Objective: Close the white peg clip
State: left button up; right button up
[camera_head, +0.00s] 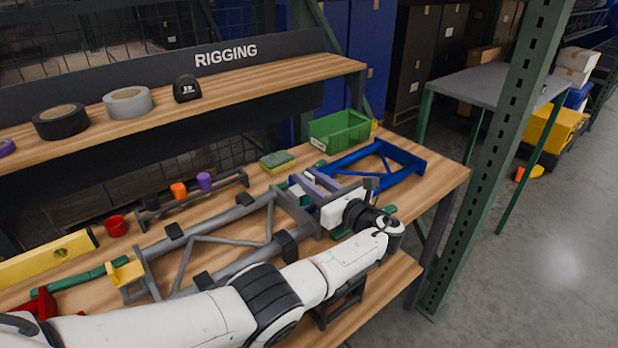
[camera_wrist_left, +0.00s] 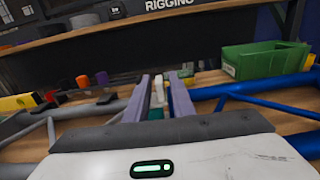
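The white peg clip (camera_wrist_left: 158,89) stands upright between the fingers of my left gripper (camera_wrist_left: 160,98) in the left wrist view, with a green piece (camera_wrist_left: 155,113) just below it. Gaps show on both sides of the clip, so the fingers look apart from it. In the head view my left gripper (camera_head: 313,184) reaches over the bench with its lavender fingers spread, between the grey frame and the blue frame. The clip is hard to make out there and I cannot tell its state. My right gripper is not in view.
A grey tube frame (camera_head: 225,240) lies left of my gripper, and a blue frame (camera_head: 405,158) lies beyond it. A green bin (camera_head: 339,131), a sponge (camera_head: 277,159) and a rack with coloured caps (camera_head: 190,195) stand behind. A shelf with tape rolls (camera_head: 127,103) overhangs the back.

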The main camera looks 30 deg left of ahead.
pick_arm(q)
jog(key=shift+o, duration=0.2)
jog(key=shift+r, duration=0.1)
jog(key=v, duration=1)
jog(key=shift+d, duration=0.2)
